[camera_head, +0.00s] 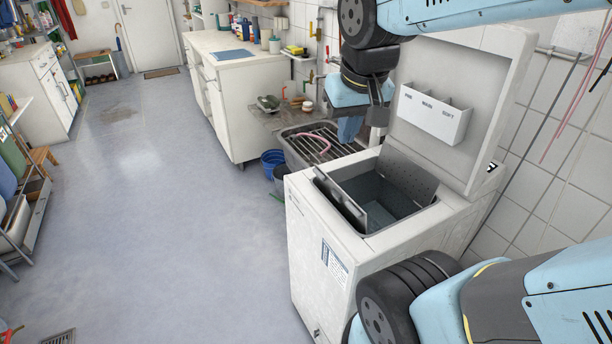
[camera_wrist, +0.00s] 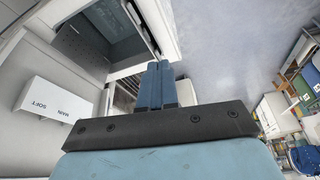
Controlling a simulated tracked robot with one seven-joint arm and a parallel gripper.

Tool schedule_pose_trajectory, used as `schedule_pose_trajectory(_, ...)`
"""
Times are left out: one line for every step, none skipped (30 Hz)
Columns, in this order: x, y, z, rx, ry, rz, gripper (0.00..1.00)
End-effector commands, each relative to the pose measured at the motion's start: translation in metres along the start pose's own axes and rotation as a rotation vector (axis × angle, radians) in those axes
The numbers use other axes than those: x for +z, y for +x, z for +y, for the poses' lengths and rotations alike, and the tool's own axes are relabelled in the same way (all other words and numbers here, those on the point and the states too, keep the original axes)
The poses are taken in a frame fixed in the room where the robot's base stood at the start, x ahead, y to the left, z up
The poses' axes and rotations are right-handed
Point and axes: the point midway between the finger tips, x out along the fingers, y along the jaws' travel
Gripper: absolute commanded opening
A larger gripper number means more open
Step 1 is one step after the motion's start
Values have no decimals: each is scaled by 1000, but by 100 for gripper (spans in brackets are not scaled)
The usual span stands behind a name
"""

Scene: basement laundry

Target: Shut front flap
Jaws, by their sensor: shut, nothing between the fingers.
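The top-loading washer (camera_head: 325,255) stands at the right with its lid (camera_head: 467,95) raised. The front flap (camera_head: 341,198) is a dark grey panel standing open and tilted at the front side of the drum opening. The rear flap (camera_head: 408,176) is also open, leaning up at the back, and shows in the wrist view (camera_wrist: 80,42). The grey drum interior (camera_head: 385,205) is visible between them. My gripper (camera_head: 348,130) hangs above the washer's far left side, beyond the opening and apart from both flaps. Its blue fingers (camera_wrist: 157,88) are together and empty.
A white dispenser box (camera_head: 433,113) is fixed inside the lid. A grey sink with a rack (camera_head: 312,150) stands just beyond the washer, near my gripper. Blue buckets (camera_head: 272,165) stand on the floor beside it. The floor (camera_head: 170,220) left of the washer is clear.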

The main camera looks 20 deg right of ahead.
Motion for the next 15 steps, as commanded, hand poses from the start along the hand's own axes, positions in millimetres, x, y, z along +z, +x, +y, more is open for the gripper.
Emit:
schedule_pose_trajectory(-5,8,-2,7,-3,-40,0)
schedule_pose_trajectory(-7,13,-2,14,-3,-61,0)
schedule_pose_trajectory(-10,19,-2,23,-3,-89,0)
schedule_pose_trajectory(-12,24,-3,31,-2,-110,0)
schedule_pose_trajectory(-14,28,-3,40,-2,-130,0)
schedule_pose_trajectory(-17,34,-4,52,-3,-156,0)
schedule_pose_trajectory(-20,39,-5,62,-3,-175,0)
schedule_pose_trajectory(-22,44,-5,73,-5,-195,0)
schedule_pose_trajectory(-24,50,-6,88,-4,-221,0)
schedule_pose_trajectory(-26,55,-7,100,-6,-239,0)
schedule_pose_trajectory(-28,60,-8,113,-7,-257,0)
schedule_pose_trajectory(-30,66,-9,130,-9,-280,0)
schedule_pose_trajectory(-32,71,-10,145,-10,-297,0)
schedule_pose_trajectory(-34,76,-11,159,-12,-315,0)
schedule_pose_trajectory(-36,82,-12,180,-14,-338,0)
